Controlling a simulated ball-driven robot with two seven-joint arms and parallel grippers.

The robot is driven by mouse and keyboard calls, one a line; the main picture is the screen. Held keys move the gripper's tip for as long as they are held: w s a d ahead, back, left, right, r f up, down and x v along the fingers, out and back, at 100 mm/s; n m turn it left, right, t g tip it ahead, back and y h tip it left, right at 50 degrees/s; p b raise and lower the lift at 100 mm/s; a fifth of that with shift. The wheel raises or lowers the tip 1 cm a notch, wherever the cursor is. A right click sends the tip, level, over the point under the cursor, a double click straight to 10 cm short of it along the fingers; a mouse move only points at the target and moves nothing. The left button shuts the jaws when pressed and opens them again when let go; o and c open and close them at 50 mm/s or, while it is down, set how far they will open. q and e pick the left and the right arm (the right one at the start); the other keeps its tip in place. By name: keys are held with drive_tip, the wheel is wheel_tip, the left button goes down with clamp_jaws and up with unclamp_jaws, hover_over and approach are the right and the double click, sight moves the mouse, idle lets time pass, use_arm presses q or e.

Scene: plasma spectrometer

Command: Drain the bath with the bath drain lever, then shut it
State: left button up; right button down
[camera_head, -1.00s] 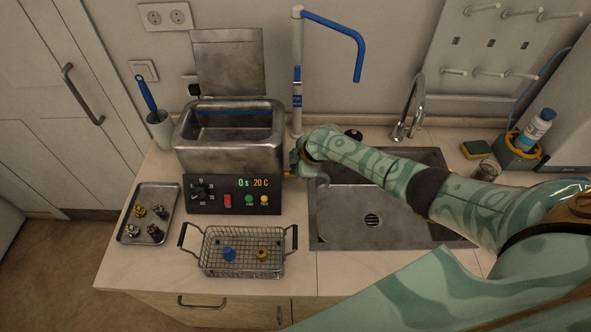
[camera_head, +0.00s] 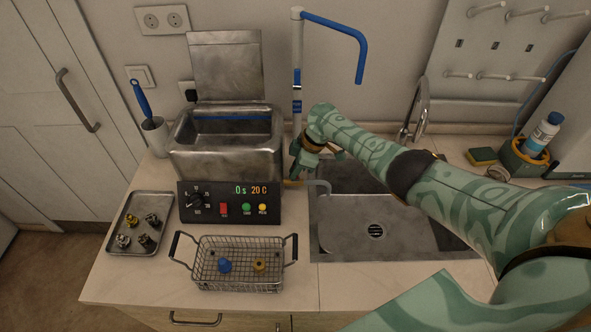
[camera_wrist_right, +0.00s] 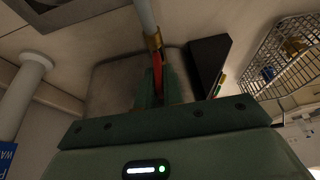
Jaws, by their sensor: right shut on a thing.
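The bath (camera_head: 225,162) is a grey metal tank with its lid up, on the counter; I cannot tell its water level. Its control front (camera_head: 229,203) reads 0 s and 20 C. The red bath drain lever (camera_wrist_right: 157,68) sits on a brass valve (camera_wrist_right: 153,42) with a grey drain pipe (camera_wrist_right: 144,14). In the head view the pipe (camera_head: 320,185) curves over the sink (camera_head: 350,228). My right gripper (camera_head: 294,177) is at the bath's right side. In the wrist view its fingers (camera_wrist_right: 158,88) are shut on the red lever. The lever is hidden in the head view.
A wire basket (camera_head: 238,286) with a blue and a yellow piece stands in front. A metal tray (camera_head: 122,221) of small parts is at the left. A tall stand with a blue arm (camera_head: 340,27) rises behind my gripper. A tap (camera_head: 423,105) stands behind the sink.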

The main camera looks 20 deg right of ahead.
drive_tip(key=c, duration=1.5)
unclamp_jaws()
drive_tip(key=shift+d+r+p, duration=0.15)
drive_tip(key=shift+r+p, duration=0.15)
drive_tip(key=shift+r, duration=0.1)
drive_tip(key=p+v, duration=0.5)
drive_tip(key=v, duration=1)
drive_tip(key=shift+r, duration=0.15)
drive_tip(key=shift+s, duration=0.1)
